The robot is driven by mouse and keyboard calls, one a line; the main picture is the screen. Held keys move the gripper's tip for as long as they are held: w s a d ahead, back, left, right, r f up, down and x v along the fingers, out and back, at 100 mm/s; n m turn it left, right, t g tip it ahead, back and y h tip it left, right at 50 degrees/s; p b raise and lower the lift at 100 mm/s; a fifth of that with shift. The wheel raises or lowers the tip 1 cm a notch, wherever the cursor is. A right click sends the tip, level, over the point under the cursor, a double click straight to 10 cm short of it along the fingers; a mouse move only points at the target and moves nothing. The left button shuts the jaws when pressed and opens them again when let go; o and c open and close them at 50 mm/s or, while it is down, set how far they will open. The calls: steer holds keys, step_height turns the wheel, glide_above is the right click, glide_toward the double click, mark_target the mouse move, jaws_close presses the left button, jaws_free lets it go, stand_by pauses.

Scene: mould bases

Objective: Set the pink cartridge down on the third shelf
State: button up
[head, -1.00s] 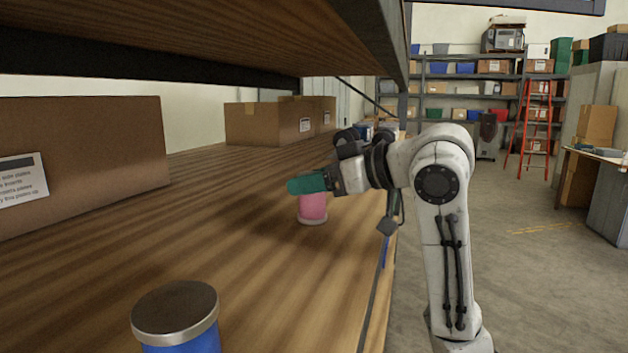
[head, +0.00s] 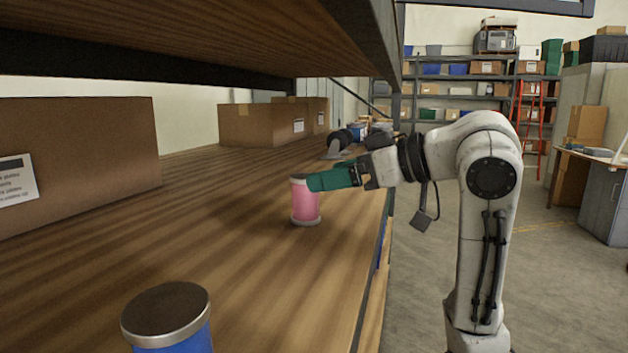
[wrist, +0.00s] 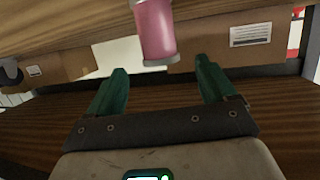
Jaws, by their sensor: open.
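The pink cartridge (head: 305,203) stands upright on the wooden shelf board (head: 250,250), near its right-hand edge, with a pale rim at its base and a dark top. My gripper (head: 313,182) has green fingers and is open, level with the cartridge's upper part and at its right side. In the wrist view, which looks upside down, the cartridge (wrist: 155,30) shows beyond the two spread fingertips (wrist: 160,74), with nothing held between them. Whether a finger still touches it I cannot tell. The fingers cover a small part of its top right in the head view.
A blue can with a metal lid (head: 167,315) stands at the front of the shelf. A large cardboard box (head: 80,160) is at left, and more boxes (head: 262,124) stand farther back. Another shelf board (head: 200,35) hangs overhead. The aisle floor (head: 530,270) at right is open.

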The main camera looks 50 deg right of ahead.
steer(key=a+v, duration=0.1)
steer(key=v, duration=0.5)
steer(key=shift+d, duration=0.45)
